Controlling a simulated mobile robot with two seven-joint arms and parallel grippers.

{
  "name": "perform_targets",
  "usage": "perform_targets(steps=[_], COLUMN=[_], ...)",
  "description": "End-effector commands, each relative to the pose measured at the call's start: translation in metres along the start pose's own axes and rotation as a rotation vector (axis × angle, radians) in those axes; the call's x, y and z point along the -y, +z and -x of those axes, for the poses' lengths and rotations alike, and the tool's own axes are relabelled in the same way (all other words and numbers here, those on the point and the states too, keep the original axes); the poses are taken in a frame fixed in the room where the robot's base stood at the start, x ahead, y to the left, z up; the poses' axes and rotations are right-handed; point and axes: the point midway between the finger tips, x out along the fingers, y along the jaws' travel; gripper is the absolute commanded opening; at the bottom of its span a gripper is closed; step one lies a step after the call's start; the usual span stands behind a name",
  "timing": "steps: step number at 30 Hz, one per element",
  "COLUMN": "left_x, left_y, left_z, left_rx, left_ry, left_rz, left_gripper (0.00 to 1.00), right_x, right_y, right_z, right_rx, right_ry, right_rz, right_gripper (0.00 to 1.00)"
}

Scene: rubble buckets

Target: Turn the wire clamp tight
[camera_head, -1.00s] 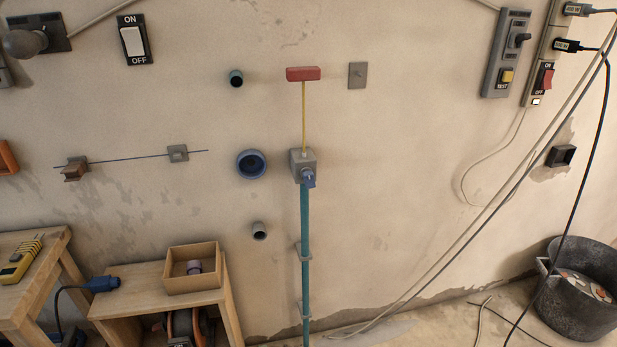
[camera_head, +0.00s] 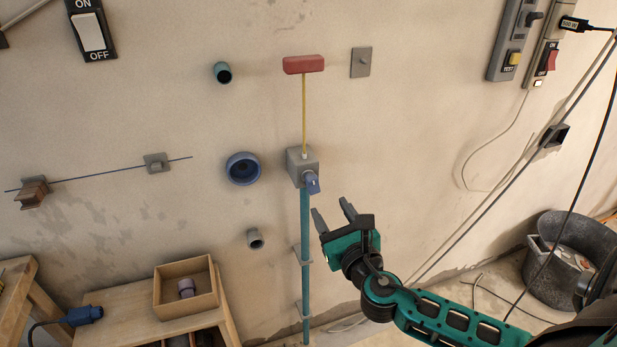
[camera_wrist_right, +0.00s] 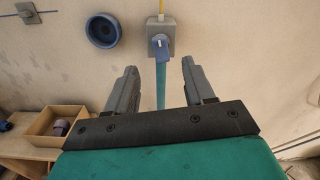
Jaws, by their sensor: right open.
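A grey box (camera_head: 301,163) is fixed to the wall at the top of a teal pipe (camera_head: 305,230). A blue knob (camera_head: 313,183) sticks out of its front; this looks like the wire clamp. A thin yellow wire (camera_head: 304,110) runs from the box up to a red block (camera_head: 304,65). My right gripper (camera_head: 333,210) is open and empty, below and right of the knob and apart from it. In the right wrist view the knob (camera_wrist_right: 160,46) shows ahead, centred between the spread fingers and beyond their tips. My left gripper is out of view.
A blue round socket (camera_head: 243,168) and small pipe stubs stick out left of the box. An open wooden box (camera_head: 186,286) stands on a bench at lower left. Cables hang at right above a dark bucket (camera_head: 560,258). The wall right of the knob is mostly bare.

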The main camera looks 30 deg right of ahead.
Motion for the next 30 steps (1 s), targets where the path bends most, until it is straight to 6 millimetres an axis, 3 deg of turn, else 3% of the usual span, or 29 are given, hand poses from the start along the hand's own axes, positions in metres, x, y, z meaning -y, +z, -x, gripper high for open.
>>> perform_targets(steps=[18,24,30], left_x=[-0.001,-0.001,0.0], left_y=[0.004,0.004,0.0], left_z=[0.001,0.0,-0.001], left_rx=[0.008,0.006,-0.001], left_ry=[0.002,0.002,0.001], left_rz=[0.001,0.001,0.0], left_gripper=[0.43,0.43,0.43], right_x=[-0.001,-0.001,-0.001], right_y=[-0.001,-0.001,-0.001], right_z=[-0.103,-0.117,-0.12], right_rx=[-0.002,-0.003,-0.003], right_ry=[0.0,0.002,0.002], right_rz=[-0.007,-0.006,-0.006], right_gripper=[0.53,0.53,0.53])
